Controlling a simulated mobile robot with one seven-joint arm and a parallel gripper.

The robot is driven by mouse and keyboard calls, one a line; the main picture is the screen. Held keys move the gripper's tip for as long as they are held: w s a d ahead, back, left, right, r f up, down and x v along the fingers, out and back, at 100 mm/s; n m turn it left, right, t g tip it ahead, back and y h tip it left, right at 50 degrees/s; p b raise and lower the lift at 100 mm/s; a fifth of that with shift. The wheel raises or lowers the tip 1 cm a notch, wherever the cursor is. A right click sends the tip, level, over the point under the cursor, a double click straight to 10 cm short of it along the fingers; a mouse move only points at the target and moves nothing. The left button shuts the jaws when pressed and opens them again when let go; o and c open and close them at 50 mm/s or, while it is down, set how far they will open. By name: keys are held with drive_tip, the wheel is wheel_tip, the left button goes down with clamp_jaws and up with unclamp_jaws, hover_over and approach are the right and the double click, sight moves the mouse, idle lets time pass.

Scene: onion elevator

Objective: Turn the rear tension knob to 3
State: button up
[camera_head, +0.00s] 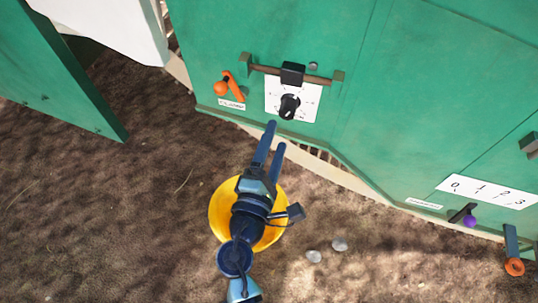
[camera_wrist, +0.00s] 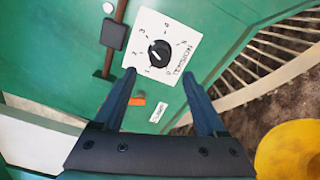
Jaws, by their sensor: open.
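A round black knob (camera_head: 289,106) sits on a white dial plate (camera_head: 307,102) on the green machine wall. In the wrist view the knob (camera_wrist: 159,53) has a ring of numbers around it and lettering that looks like "TENSION". A pale mark shows on the knob, but I cannot tell for sure which number it points to. My gripper (camera_head: 276,134) is open and empty, its two dark blue fingers reaching toward the knob from below in the head view. In the wrist view the fingertips (camera_wrist: 159,72) appear on either side of the knob's lower edge, seemingly short of it.
A black block (camera_head: 292,73) sits on a rail above the dial. An orange lever (camera_head: 233,87) is left of it. Farther right are a 0–3 scale (camera_head: 488,192), a purple-ended lever (camera_head: 469,220) and an orange ring (camera_head: 514,267). A yellow round object (camera_head: 220,212) is beneath my arm.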

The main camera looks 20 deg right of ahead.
drive_tip(key=shift+v, duration=2.15)
